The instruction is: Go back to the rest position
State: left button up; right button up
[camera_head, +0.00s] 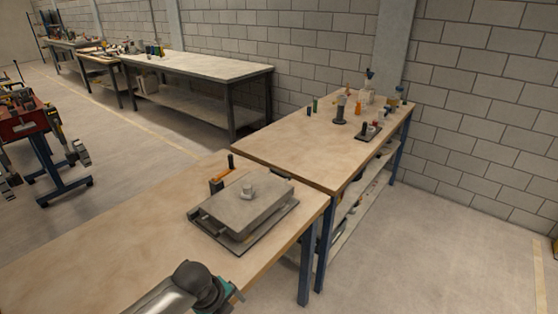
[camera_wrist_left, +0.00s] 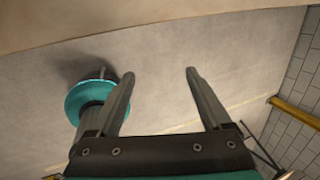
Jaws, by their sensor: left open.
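My left arm (camera_head: 185,289) comes in at the bottom of the head view, near the table's front edge and apart from the sandbed. Its gripper fingers cannot be made out there. In the left wrist view my left gripper (camera_wrist_left: 160,73) is open, with nothing between its fingers and pale floor behind them. My right gripper is not in view.
An orange and black tool (camera_head: 218,182) stands behind the sandbed. A second table (camera_head: 290,140) holds bottles and small items at the back right. A long workbench (camera_head: 190,66) runs along the wall. A red cart (camera_head: 22,122) stands at the left. The near table's left part is clear.

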pick_arm(q)
jog(key=s+a+f+n+b, duration=0.2)
jog(key=s+f+n, duration=0.2)
jog(key=f, duration=0.4)
jog(key=s+a+f+n+y+b, duration=0.1)
jog(key=s+a+f+n, duration=0.1)
jog(key=s+f+n, duration=0.45)
jog(key=s+a+f+n+b, duration=0.1)
jog(key=a+f+n+b, duration=0.15)
jog(key=f, duration=0.65)
jog(key=s+f+n+g+b, duration=0.1)
jog(key=s+f+n, duration=0.4)
jog(key=s, duration=0.7)
jog(key=s+f+n+b, duration=0.2)
jog(key=s+f+n, duration=0.3)
jog(key=s, duration=0.8)
notch_tip(320, 180, down, 3)
jog(key=shift+s+a+f+g+y, duration=0.15)
jog(key=shift+a+f+g+y, duration=0.05)
jog(key=shift+a+g+y, duration=0.2)
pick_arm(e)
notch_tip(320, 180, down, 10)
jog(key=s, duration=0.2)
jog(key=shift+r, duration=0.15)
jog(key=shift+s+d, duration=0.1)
